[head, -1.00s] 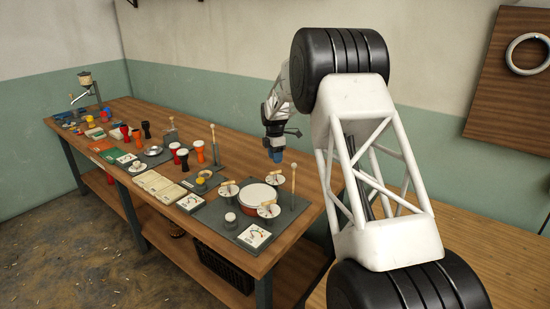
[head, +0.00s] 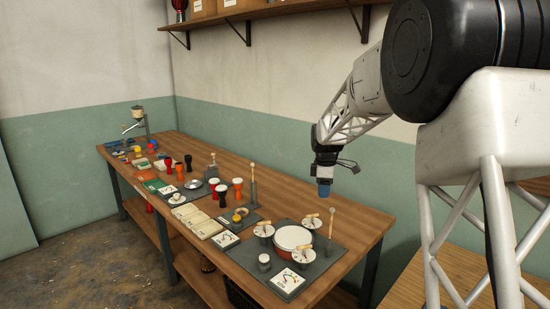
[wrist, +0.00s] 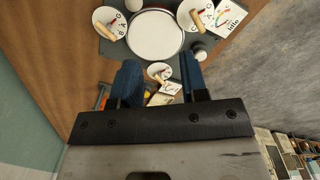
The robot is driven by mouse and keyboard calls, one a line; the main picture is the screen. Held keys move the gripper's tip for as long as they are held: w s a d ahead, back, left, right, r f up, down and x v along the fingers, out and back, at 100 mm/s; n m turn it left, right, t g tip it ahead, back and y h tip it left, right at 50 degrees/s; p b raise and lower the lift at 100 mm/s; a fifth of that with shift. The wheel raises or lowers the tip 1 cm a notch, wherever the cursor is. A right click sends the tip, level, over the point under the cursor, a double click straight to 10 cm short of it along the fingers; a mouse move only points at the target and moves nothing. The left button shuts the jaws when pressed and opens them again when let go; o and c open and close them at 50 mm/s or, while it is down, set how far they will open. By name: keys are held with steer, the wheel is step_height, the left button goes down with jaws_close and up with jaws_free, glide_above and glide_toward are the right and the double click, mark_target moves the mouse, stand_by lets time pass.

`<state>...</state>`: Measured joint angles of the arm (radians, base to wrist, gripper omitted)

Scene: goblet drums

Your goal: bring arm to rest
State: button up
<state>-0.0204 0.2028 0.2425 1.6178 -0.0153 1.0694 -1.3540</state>
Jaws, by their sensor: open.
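My gripper (head: 324,188) hangs pointing down above the far side of the workbench (head: 345,222), clear of everything on it. In the wrist view its two blue fingers (wrist: 160,84) are apart, with nothing held between them. Below and beyond the fingers, the wrist view shows a round white drum head (wrist: 155,35) with small dials around it. The same drum (head: 293,238) sits on a dark mat at the near end of the bench in the head view.
Several small goblet drums (head: 222,196) in red, orange and black stand along the middle of the bench. Two upright rods with knobs (head: 253,180) rise near my gripper. A wooden shelf (head: 250,14) is on the wall. A lower wooden surface (head: 455,272) is at right.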

steer(key=s+d+r+m+t, duration=0.1)
steer(key=s+r+m, duration=0.3)
steer(key=s, duration=0.9)
steer(key=s+r+m, duration=0.4)
steer(key=s+r, duration=0.1)
steer(key=s, duration=0.8)
steer(key=s+f+m, duration=0.3)
steer(key=s+m, duration=0.1)
steer(key=s, duration=1)
steer(key=s+f+m+t, duration=0.1)
steer(key=s+f+m, duration=0.2)
steer(key=s, duration=1)
steer(key=shift+s+d+m, duration=0.35)
steer(key=shift+d+m, duration=0.1)
steer(key=shift+m, duration=0.05)
